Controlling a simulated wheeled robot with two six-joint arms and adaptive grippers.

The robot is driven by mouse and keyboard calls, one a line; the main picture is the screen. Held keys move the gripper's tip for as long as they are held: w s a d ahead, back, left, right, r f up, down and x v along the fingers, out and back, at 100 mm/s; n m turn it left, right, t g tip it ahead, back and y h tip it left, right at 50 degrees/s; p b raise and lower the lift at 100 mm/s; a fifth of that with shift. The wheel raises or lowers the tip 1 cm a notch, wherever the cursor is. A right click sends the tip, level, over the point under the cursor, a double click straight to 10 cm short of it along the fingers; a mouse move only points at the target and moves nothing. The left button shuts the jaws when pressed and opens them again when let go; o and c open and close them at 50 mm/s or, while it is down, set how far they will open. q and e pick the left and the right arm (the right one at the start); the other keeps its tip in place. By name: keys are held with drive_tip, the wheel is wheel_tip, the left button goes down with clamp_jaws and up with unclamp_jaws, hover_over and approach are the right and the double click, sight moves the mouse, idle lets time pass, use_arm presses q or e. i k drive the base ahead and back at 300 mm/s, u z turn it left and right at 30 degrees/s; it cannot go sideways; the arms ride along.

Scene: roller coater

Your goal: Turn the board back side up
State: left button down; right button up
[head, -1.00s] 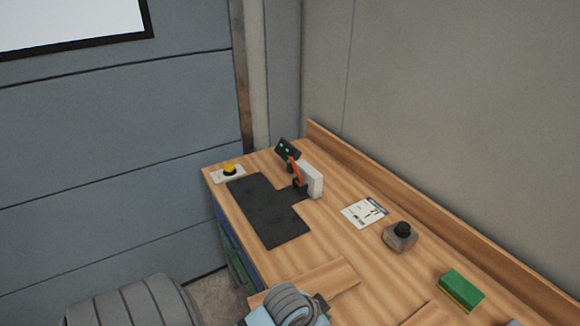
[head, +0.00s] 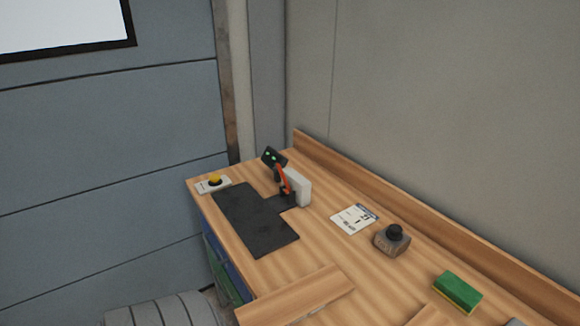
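A wooden board (head: 297,297) lies on the workbench near its front edge, at the bottom middle of the head view. It has nearly the same colour as the bench top, and I cannot tell which side of it faces up. A second piece of similar wood (head: 431,316) is cut off by the bottom edge of the view. Neither of my grippers is in view.
A black mat (head: 256,222) lies at the bench's far left. Behind it stands a black device with green lights (head: 273,158) beside a white block (head: 298,187). A yellow button (head: 214,180), white card (head: 354,219), black-knobbed grey object (head: 392,239) and green sponge (head: 458,290) are around.

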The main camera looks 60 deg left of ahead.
sight(288, 306)
drive_tip(key=z, duration=1.25)
drive_tip(key=k, duration=1.5)
drive_tip(key=u, duration=0.6)
